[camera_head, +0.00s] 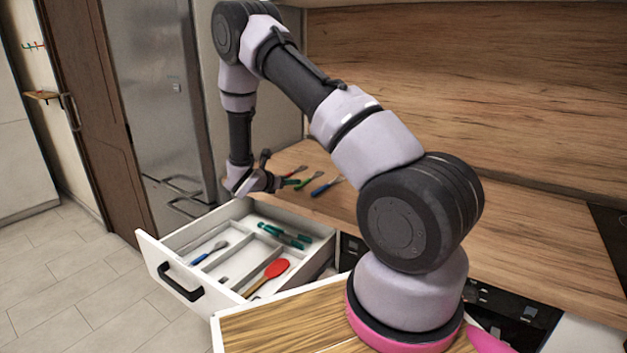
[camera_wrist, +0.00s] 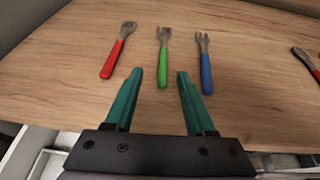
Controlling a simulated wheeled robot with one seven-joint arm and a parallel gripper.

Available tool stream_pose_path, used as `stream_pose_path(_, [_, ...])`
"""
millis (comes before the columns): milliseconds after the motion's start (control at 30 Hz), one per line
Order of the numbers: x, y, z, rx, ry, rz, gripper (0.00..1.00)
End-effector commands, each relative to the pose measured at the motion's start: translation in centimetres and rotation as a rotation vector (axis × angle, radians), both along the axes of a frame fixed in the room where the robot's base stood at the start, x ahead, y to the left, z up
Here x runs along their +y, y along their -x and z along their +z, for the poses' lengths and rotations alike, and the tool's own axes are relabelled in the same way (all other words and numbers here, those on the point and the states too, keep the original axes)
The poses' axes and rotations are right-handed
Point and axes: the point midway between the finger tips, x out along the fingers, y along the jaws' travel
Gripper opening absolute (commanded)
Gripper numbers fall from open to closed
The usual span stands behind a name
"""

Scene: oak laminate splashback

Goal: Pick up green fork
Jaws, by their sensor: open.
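The green fork (camera_wrist: 163,62) lies flat on the wooden counter in the wrist view, its metal tines pointing away from me and its green handle towards me. My gripper (camera_wrist: 160,74) is open, its two teal fingers apart, with the end of the green handle showing between the fingertips. Nothing is held. In the head view the green fork (camera_head: 302,183) is small on the counter, just right of my gripper (camera_head: 276,183). I cannot tell the gripper's height above the counter.
A red-handled utensil (camera_wrist: 113,58) lies left of the green fork and a blue fork (camera_wrist: 205,68) lies right. Another red-handled utensil (camera_wrist: 308,62) is at the far right. An open drawer (camera_head: 160,250) with several utensils stands below the counter (camera_head: 520,240).

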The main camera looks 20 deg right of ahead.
Motion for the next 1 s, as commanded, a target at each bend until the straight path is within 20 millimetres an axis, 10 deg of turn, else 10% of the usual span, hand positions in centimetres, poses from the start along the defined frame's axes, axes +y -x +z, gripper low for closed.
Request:
stream_pose_path(600, [-6.5,-3.8,-2.7,-0.002,-0.003,-0.008,0.55])
stream_pose_path(1000, [-7.5,-4.7,-3.2,-0.001,-0.002,-0.004,0.55])
